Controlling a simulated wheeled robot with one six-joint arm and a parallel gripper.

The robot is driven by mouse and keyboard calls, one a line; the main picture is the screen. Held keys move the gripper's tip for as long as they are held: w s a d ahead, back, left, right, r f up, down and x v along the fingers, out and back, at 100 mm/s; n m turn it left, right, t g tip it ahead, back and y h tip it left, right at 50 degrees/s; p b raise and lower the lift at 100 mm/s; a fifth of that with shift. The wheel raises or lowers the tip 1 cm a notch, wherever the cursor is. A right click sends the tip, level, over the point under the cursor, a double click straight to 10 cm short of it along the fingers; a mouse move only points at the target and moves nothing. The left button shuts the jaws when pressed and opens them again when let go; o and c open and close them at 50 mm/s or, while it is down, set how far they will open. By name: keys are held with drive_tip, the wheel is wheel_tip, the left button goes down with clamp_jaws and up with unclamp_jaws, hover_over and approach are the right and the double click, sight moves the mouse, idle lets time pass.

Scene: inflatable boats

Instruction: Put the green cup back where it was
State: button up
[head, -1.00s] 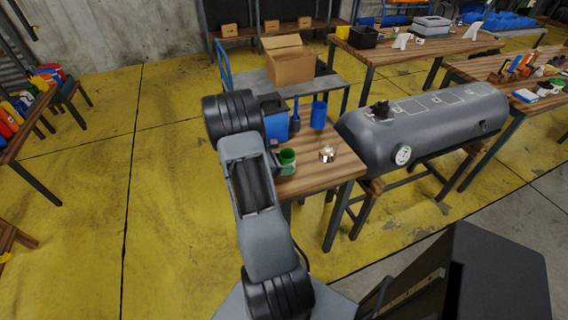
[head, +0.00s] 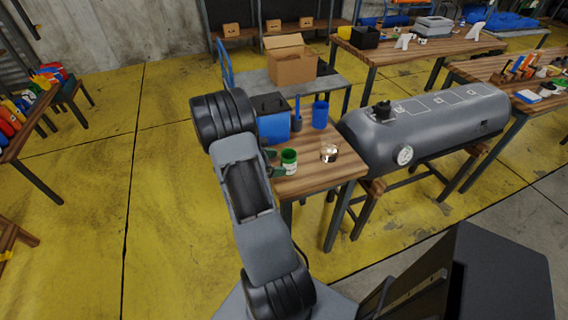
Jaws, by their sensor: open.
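The green cup (head: 289,161) stands upright on the small wooden table (head: 318,178), near its front left part, with a pale patch on its side. My gripper (head: 274,163) is just left of the cup, its fingers open and pointing toward it. I cannot tell whether a finger still touches the cup. My arm hides the left part of the table and most of the gripper body.
A shiny metal and glass item (head: 329,153) stands right of the cup. Behind are a blue box (head: 273,127), a dark slim item (head: 297,117) and a blue cup (head: 320,113). A large grey tank (head: 425,125) lies close on the right.

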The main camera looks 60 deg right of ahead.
drive_tip(key=v, duration=0.8)
drive_tip(key=s+a+r+m+t+y, duration=0.1)
drive_tip(key=a+r+m+t+y, duration=0.2)
drive_tip(key=a, duration=0.6)
drive_tip(key=s+a+r+m+t+y, duration=0.2)
drive_tip(key=a+r+m+t+y, duration=0.2)
drive_tip(key=a, duration=0.6)
drive_tip(key=s+a+r+m+t+y, duration=0.1)
drive_tip(key=a+r+m+t+y, duration=0.2)
drive_tip(key=a, duration=0.7)
drive_tip(key=shift+s+a+r+m+t+y, duration=0.2)
drive_tip(key=shift+a+r+m+t+y, duration=0.15)
drive_tip(key=shift+t+y, duration=0.2)
drive_tip(key=shift+d, duration=0.1)
